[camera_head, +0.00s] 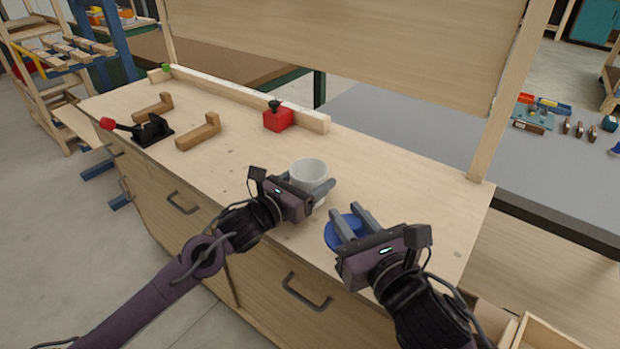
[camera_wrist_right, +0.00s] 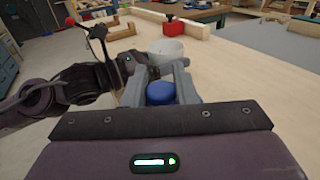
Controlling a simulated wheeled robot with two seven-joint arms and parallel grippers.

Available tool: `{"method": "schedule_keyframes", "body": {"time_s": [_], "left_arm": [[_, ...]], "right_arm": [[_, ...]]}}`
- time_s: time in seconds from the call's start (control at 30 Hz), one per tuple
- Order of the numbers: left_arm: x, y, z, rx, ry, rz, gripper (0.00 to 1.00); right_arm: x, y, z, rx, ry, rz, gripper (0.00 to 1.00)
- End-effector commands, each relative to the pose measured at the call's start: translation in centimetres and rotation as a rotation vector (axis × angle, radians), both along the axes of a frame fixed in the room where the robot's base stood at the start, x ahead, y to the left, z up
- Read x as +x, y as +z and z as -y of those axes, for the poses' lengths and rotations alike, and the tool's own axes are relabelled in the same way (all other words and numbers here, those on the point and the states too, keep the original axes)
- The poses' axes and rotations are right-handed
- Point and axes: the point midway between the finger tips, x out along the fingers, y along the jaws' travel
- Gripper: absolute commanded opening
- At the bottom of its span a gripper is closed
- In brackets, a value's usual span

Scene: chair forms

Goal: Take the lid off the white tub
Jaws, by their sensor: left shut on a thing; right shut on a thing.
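The white tub (camera_head: 308,172) stands upright on the wooden bench, its open top showing. It also shows in the right wrist view (camera_wrist_right: 165,51). My left gripper (camera_head: 318,194) is shut on the tub, with its fingers around the tub's sides. The blue lid (camera_head: 336,234) is apart from the tub, to its right and nearer the bench's front edge. My right gripper (camera_head: 355,222) is shut on the lid. The lid shows between its fingers in the right wrist view (camera_wrist_right: 160,93). Whether the lid touches the bench is hard to tell.
A red block with a black knob (camera_head: 278,117) stands behind the tub. Wooden blocks (camera_head: 198,132) and a black clamp with a red handle (camera_head: 151,130) lie at the left. A wooden rail (camera_head: 235,95) runs along the back.

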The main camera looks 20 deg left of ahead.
Motion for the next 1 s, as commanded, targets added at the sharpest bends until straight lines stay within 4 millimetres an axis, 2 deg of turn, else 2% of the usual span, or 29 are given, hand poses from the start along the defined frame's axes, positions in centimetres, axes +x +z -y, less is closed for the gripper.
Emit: {"method": "schedule_keyframes", "body": {"time_s": [0.3, 0.33, 0.47, 0.87, 1.0], "left_arm": [[0.0, -0.4, 0.0, 0.0, 0.0, 0.002, 0.27], [0.0, -0.2, 0.0, 0.0, 0.0, 0.002, 0.72], [0.0, -0.2, 0.0, 0.0, 0.0, 0.001, 0.89], [-0.1, 0.3, 0.0, 0.0, 0.0, 0.0, 0.9], [-2.0, -0.1, -1.0, 0.004, 0.0, -0.001, 0.9]], "right_arm": [[0.0, -0.6, 0.0, 0.0, 0.0, 0.0, 0.0], [0.0, -0.4, 0.0, 0.001, 0.0, 0.001, 0.0], [0.0, -0.3, 0.0, 0.0, 0.0, 0.0, 0.0], [0.0, 0.2, 0.0, 0.0, 0.0, 0.0, 0.0], [0.0, -0.4, 0.0, 0.0, 0.0, 0.0, 0.0]]}}
